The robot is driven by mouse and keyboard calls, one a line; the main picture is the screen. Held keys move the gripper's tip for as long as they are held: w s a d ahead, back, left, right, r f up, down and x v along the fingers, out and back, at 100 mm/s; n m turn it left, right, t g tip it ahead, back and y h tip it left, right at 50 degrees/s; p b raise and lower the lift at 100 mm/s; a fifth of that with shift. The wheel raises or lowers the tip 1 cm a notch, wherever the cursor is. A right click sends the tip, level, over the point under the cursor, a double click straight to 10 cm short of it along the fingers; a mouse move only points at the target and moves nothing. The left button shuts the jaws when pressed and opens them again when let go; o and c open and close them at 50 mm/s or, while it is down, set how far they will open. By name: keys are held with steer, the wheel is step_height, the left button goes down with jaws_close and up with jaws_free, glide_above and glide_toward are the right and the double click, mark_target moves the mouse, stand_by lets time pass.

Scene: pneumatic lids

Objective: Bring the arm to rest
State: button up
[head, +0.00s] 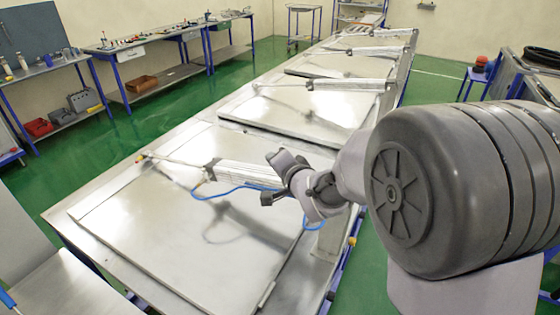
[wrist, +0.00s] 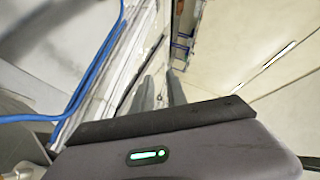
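My gripper (wrist: 160,86) shows in the wrist view as two dark fingers with a gap between them; nothing is seen held there. In the head view my arm reaches in from the right, and its wrist is above the nearest metal lid (head: 135,225), by the right end of that lid's pneumatic cylinder (head: 240,174). The fingers are hard to make out in that view. A blue hose (head: 225,190) runs from the cylinder and passes behind my wrist; it also shows at the left of the wrist view (wrist: 97,75).
More lids with cylinders (head: 345,84) line the long table behind. Workbenches (head: 150,42) with tools and bins stand along the back left wall. A metal panel (head: 60,285) is at front left. Green floor (head: 150,130) is clear between the benches and the table.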

steer(key=shift+s+d+r, duration=0.3)
steer(key=shift+d+r, duration=0.05)
steer(key=shift+d, duration=0.25)
steer(key=s+d+f+n+g+h+b, duration=0.1)
steer(key=s+d+f+g+h+b, duration=0.1)
steer(key=s+d+b, duration=0.4)
steer(key=s+d+f+g+h+b, duration=0.1)
steer(key=s+d+f+h+b, duration=0.15)
steer(key=s, duration=0.65)
steer(key=s+f+n+g+y+b, duration=0.1)
steer(key=s+f+g+b, duration=0.1)
steer(key=s, duration=0.8)
steer(key=s+a+f+n+g+y+b, duration=0.1)
steer(key=s+f+b, duration=0.3)
steer(key=s, duration=0.5)
steer(key=shift+s+a+f+n+g, duration=0.3)
steer(key=shift+s+f+n+g, duration=0.1)
steer(key=shift+f+n+g, duration=0.35)
